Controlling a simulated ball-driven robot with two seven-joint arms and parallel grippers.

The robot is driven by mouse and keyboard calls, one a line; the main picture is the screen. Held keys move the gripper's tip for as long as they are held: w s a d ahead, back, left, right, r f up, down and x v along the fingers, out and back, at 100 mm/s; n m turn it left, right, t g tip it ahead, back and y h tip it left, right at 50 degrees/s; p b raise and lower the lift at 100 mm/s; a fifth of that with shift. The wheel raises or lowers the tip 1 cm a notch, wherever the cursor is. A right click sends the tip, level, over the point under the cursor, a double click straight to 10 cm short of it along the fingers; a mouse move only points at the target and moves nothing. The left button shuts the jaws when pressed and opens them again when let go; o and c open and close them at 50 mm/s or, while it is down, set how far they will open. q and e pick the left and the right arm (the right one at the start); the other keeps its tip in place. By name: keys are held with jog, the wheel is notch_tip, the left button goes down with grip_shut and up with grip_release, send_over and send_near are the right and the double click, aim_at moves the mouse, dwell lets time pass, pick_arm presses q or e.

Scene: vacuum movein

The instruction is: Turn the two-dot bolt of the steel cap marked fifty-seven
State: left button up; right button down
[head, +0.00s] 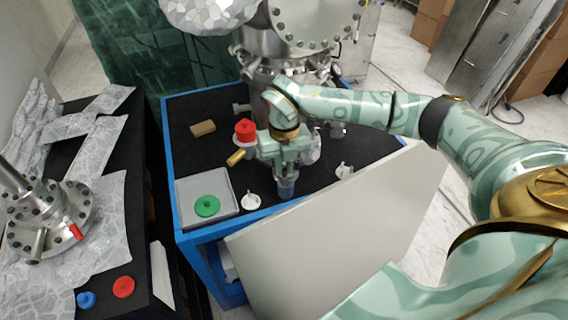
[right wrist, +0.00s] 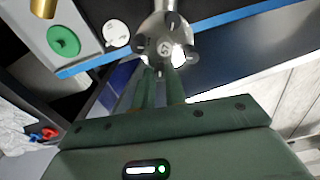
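A round shiny steel cap (right wrist: 165,47) with several dark bolts around its rim shows at the top middle of the right wrist view. A small marking sits at its centre, but I cannot read it, and the dots on the bolts are too small to tell. My right gripper (right wrist: 163,75) reaches the cap's near edge, its two fingers a little apart with a gap between them. One dark bolt (right wrist: 160,73) lies at the fingertips; I cannot tell if they clamp it. In the head view my right gripper (head: 286,187) points down near the bench's front edge. My left gripper is out of view.
A grey tray (head: 183,190) with a green disc (head: 207,206) and a white disc (head: 251,201) lie left of the gripper. A red-topped piece (head: 245,130) and a tan block (head: 203,128) stand farther back. A pale panel (head: 335,240) stands before the blue-edged bench.

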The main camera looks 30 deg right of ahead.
aim_at(284, 167)
jog(key=shift+r+m+p, duration=0.35)
jog(key=shift+m+p, duration=0.15)
jog(key=shift+p, duration=0.6)
jog(key=shift+f, duration=0.1)
jog(key=shift+f+m, duration=0.25)
jog(key=shift+m, duration=0.05)
jog(key=c, duration=1.4)
grip_release()
jog(key=shift+c, duration=0.2)
jog(key=shift+r, duration=0.1)
notch_tip(284, 167, up, 12)
jog(key=p, duration=0.2)
